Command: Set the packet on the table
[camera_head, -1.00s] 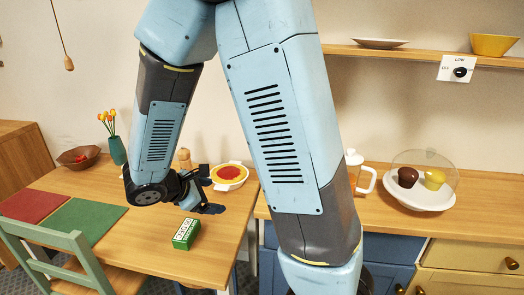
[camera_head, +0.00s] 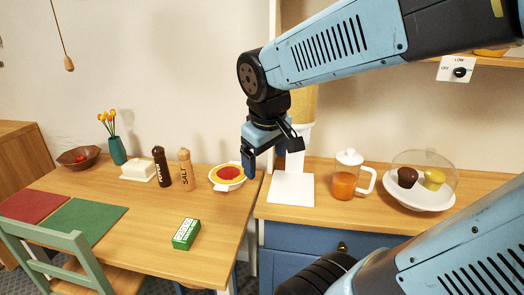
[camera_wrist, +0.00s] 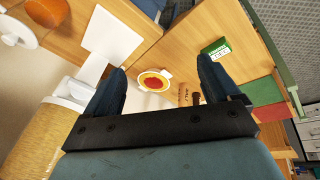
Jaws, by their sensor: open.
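The packet (camera_head: 186,234) is a small green box with a white printed top. It lies flat on the wooden table (camera_head: 160,262), near the table's right front part. It also shows in the wrist view (camera_wrist: 216,49), beyond and right of my fingers. My gripper (camera_head: 250,165) is raised above the right end of the table, near the gap to the counter, apart from the packet. In the wrist view my gripper's two dark fingers (camera_wrist: 162,88) stand wide apart with nothing between them but the distant scene.
A bowl of red food (camera_head: 228,177), salt mill (camera_head: 185,168), pepper mill (camera_head: 161,166) and butter dish (camera_head: 138,169) stand at the table's back. A green chair (camera_head: 60,262) is at the front left. The counter holds a jug (camera_head: 345,184) and domed plate (camera_head: 420,199).

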